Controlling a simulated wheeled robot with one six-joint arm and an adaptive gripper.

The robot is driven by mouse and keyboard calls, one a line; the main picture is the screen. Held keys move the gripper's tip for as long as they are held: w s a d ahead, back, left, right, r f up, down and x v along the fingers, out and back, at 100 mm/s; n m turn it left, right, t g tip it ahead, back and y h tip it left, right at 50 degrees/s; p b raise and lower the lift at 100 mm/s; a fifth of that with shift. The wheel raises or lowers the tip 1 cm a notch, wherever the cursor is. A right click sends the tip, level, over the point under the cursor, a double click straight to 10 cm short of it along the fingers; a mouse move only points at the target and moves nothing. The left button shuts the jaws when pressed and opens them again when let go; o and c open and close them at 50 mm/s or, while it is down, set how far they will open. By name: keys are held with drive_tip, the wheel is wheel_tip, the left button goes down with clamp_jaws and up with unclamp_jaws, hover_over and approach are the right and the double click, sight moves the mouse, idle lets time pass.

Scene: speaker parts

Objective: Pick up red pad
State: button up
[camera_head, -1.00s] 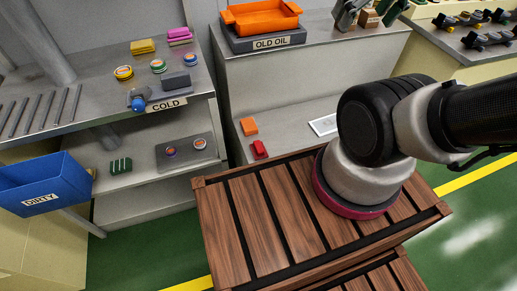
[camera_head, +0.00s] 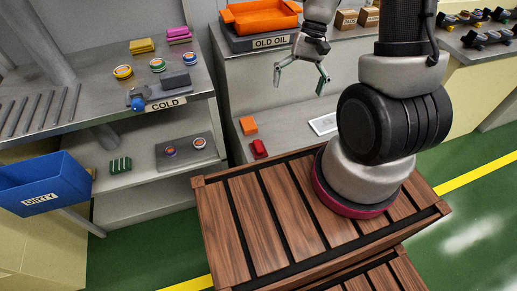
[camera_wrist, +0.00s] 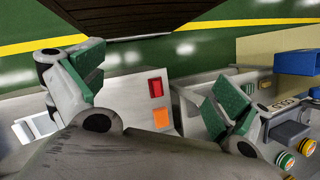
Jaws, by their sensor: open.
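The red pad (camera_head: 259,149) is a small red block lying on the low grey shelf below the OLD OIL counter. It also shows in the wrist view (camera_wrist: 156,87), beside the orange block and between my fingers in the picture. My gripper (camera_head: 302,77) is open and empty, in front of the OLD OIL counter, above and to the right of the red pad. In the wrist view my gripper (camera_wrist: 158,92) shows its two green-padded fingers wide apart. Nothing touches the red pad.
An orange block (camera_head: 248,125) lies just behind the red pad. A white framed plate (camera_head: 323,124) lies to the right on the same shelf. My wooden-slatted base top is in front. The orange tray (camera_head: 262,17) stands on the counter above. A blue DIRTY bin (camera_head: 45,185) is at left.

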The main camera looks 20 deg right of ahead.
drive_tip(key=w+a+f+m+y, duration=0.1)
drive_tip(key=a+f+m, duration=0.1)
drive_tip(key=f, duration=0.5)
drive_tip(key=w+a+f+m+y, duration=0.1)
drive_tip(key=a+f+m, duration=0.15)
drive_tip(key=f, duration=0.45)
drive_tip(key=m+t+h, duration=0.1)
drive_tip(key=m+t, duration=0.3)
drive_tip(key=m, duration=0.5)
hover_over(259, 145)
drive_tip(key=d, duration=0.2)
drive_tip(key=f, duration=1.4)
drive_tip(key=shift+a+f, duration=0.1)
drive_tip(key=shift+a, duration=0.1)
drive_tip(key=shift+w+d+f, duration=0.1)
drive_tip(key=shift+f, duration=0.25)
drive_tip(key=x, duration=0.7)
drive_tip(key=shift+s+d+f, duration=0.2)
drive_tip(key=shift+d, duration=0.15)
drive_tip(key=c, duration=1.2)
drive_tip(key=shift+o, duration=0.2)
wheel_tip(259, 145, up, 10)
